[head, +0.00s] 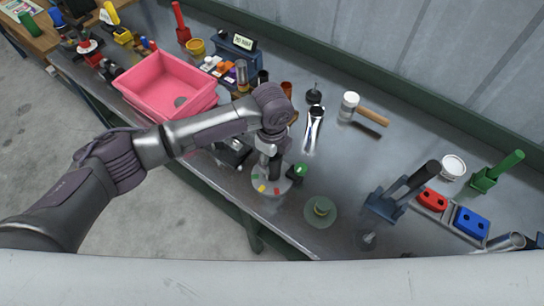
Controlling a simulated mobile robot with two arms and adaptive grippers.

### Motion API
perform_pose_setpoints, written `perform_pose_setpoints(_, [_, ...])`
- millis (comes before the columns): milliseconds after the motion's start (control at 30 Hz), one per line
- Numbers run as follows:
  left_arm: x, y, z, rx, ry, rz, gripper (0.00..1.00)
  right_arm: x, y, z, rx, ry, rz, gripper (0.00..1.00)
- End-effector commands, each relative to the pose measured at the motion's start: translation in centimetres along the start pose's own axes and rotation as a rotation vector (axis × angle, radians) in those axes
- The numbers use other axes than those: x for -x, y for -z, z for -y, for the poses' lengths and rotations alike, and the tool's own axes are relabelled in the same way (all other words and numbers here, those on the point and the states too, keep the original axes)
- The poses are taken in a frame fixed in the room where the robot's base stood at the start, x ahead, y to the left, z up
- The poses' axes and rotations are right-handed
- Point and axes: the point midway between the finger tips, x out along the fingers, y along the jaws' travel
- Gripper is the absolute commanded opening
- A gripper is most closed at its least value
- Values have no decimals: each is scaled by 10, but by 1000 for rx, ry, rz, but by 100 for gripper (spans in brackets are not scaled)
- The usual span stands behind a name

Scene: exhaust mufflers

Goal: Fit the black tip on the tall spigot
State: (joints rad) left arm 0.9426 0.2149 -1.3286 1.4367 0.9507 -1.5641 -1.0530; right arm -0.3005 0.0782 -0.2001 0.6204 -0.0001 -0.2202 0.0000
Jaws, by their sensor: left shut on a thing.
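My left gripper (268,146) points down at the middle of the bench and is shut on a dark piece, the black tip (275,167). The tip stands roughly upright over a round grey base (260,187) with small coloured marks. The gripper and tip cover the middle of this base, so I cannot tell whether a spigot is inside the tip or whether they touch. A round green base (320,217) with a short stub stands to the right. I cannot make out the tall spigot for certain. My right gripper is not in view.
A black item with a green knob (299,171) stands close beside the grey base. A pink bin (150,85) is left, a mallet (362,107) behind. A blue stand with a black tube (423,176) is right. Bare bench lies between the mallet and the green base.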

Motion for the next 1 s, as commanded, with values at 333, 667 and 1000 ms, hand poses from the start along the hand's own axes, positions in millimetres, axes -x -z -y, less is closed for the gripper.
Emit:
perform_pose_setpoints(333, [-1, 1, -1, -1, -3, -2, 79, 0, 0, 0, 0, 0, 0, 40])
perform_pose_setpoints(667, [0, 0, 0, 0, -2, -1, 83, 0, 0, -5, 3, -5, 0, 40])
perform_pose_setpoints(1000, [50, 0, 1, -1, 3, -1, 83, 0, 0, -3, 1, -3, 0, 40])
